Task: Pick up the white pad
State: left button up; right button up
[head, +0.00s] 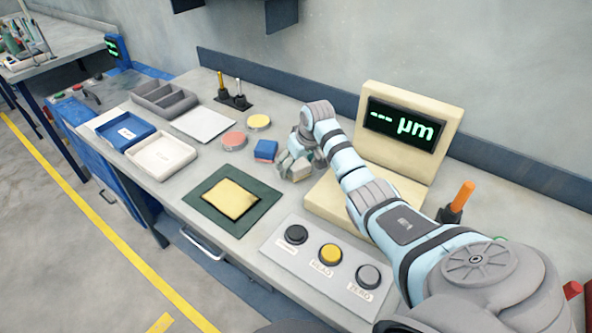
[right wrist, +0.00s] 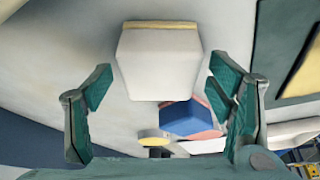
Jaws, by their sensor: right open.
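The white pad (right wrist: 160,62) is a small block with a tan strip along one edge. In the right wrist view it sits between the two teal fingers of my right gripper (right wrist: 159,90), with a gap on both sides. In the head view my right gripper (head: 298,163) is low over the bench, and the white pad (head: 301,172) shows partly behind its fingers. The right gripper is open and does not hold the pad. My left gripper is not in view.
The cream display unit (head: 417,174) stands close on the right. A green mat (head: 203,212) and a button panel (head: 308,263) lie in front.

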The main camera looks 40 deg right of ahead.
aim_at(297, 162)
jog(key=shift+w+f, duration=0.15)
jog(key=shift+f, duration=0.25)
jog(key=shift+s+r, duration=0.2)
jog(key=c, duration=1.4)
notch_tip(297, 162, up, 20)
jog(key=p, duration=0.2)
